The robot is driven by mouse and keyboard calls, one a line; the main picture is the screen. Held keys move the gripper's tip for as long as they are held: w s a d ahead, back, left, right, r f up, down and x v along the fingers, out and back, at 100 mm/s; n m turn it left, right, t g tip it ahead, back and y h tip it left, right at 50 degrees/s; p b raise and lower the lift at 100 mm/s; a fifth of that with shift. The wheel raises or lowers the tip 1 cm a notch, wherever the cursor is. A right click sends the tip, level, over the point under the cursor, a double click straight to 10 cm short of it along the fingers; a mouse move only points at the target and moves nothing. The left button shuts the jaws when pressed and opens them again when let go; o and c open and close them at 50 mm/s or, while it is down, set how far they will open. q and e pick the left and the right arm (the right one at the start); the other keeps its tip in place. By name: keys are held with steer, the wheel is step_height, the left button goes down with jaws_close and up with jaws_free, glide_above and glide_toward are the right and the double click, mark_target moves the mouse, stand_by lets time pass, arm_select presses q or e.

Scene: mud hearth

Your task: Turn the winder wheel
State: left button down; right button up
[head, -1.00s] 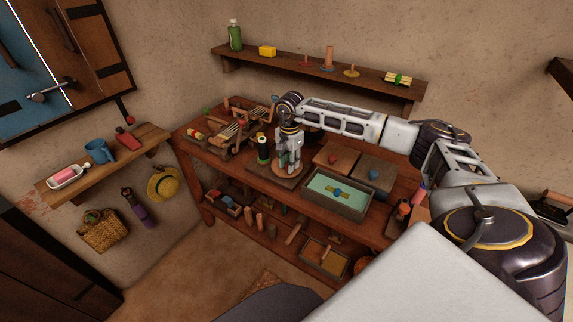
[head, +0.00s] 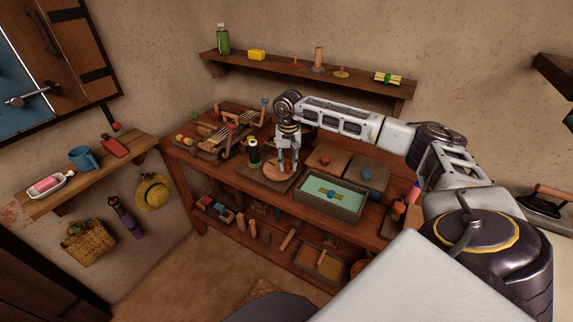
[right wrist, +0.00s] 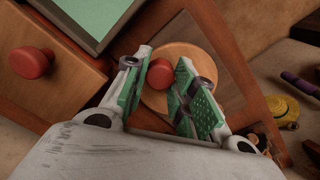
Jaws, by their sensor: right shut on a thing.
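The winder wheel (head: 272,171) is a round wooden disc on a square wooden base on the workbench. In the right wrist view the disc (right wrist: 190,55) lies beneath my fingers, with a red knob (right wrist: 160,75) standing off its centre. My right gripper (head: 288,167) points down at the wheel. In the right wrist view its green-padded fingers (right wrist: 157,82) stand on both sides of the red knob, shut on it. The fingers hide part of the disc. My left gripper is not in view.
A dark green spool (head: 254,153) stands close left of the wheel. A box with a pale green inside (head: 312,193) sits close right. A wooden frame device (head: 225,140) stands further left.

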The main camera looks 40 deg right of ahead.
steer(key=shift+w+d+r+n, duration=0.15)
steer(key=shift+d+n, duration=0.2)
steer(key=shift+n, duration=0.35)
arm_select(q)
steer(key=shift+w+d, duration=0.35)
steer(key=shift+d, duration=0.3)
arm_select(e)
steer(key=o, duration=1)
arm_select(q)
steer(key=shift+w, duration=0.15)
arm_select(e)
steer(key=shift+o, duration=0.2)
